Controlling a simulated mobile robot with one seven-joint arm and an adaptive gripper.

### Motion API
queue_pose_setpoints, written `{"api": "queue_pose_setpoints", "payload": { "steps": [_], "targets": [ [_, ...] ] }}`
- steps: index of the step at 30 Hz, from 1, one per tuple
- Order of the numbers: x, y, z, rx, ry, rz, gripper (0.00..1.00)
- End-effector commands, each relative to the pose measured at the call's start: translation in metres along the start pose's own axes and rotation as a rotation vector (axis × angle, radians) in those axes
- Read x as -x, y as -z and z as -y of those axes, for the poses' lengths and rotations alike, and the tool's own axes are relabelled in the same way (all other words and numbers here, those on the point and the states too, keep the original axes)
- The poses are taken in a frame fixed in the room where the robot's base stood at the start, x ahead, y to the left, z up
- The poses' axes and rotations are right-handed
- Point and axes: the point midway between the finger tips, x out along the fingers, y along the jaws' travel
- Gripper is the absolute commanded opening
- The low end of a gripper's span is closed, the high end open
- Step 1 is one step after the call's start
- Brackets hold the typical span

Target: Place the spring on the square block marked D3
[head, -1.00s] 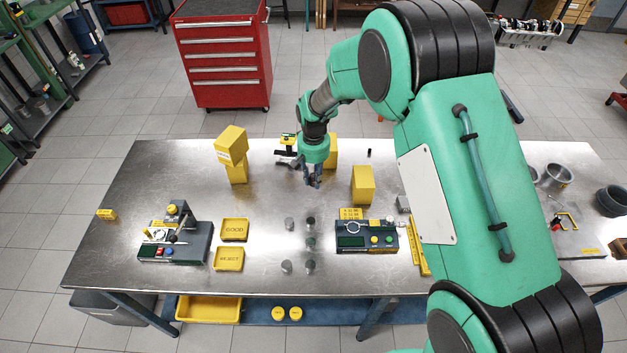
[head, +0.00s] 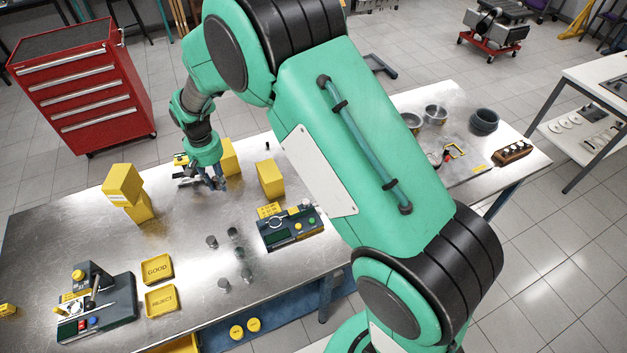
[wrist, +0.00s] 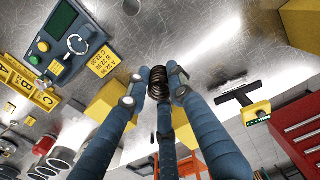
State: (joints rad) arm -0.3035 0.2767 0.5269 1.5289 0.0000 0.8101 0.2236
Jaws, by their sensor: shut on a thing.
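My gripper (head: 218,184) hangs over the back part of the steel table (head: 60,240), in front of a yellow block. In the wrist view its fingers are closed around a dark coiled spring (wrist: 158,82), which shows between the fingertips. The spring is too small to make out in the head view. Several short grey cylinders (head: 239,253) stand on the table in front of the gripper. I cannot read a D3 mark on any block in these frames.
Yellow blocks (head: 270,179) stand near the gripper, with stacked ones (head: 122,184) to the left. A gauge box (head: 290,231) and yellow GOOD (head: 157,268) and REJECT (head: 162,300) trays are nearer. Bowls (head: 484,121) and a brown holder (head: 512,151) are at the far right.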

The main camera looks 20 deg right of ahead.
Motion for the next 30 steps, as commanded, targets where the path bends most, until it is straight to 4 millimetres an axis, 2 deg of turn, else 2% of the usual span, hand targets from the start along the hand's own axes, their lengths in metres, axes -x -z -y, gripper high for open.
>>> {"api": "queue_pose_setpoints", "payload": {
  "steps": [1,5,8,13,21,27,30],
  "targets": [
    [0.012,0.001,0.000,0.000,0.001,-0.005,0.00],
    [0.010,-0.007,-0.027,0.006,0.000,-0.001,0.00],
    [0.012,-0.015,-0.050,0.015,0.000,-0.002,0.00],
    [0.014,-0.036,-0.100,0.035,0.000,-0.003,0.00],
    [0.015,-0.085,-0.181,0.075,-0.001,-0.003,0.00],
    [0.013,-0.128,-0.232,0.104,-0.001,-0.003,0.00],
    [0.012,-0.148,-0.251,0.118,-0.002,-0.004,0.00]
  ]
}}
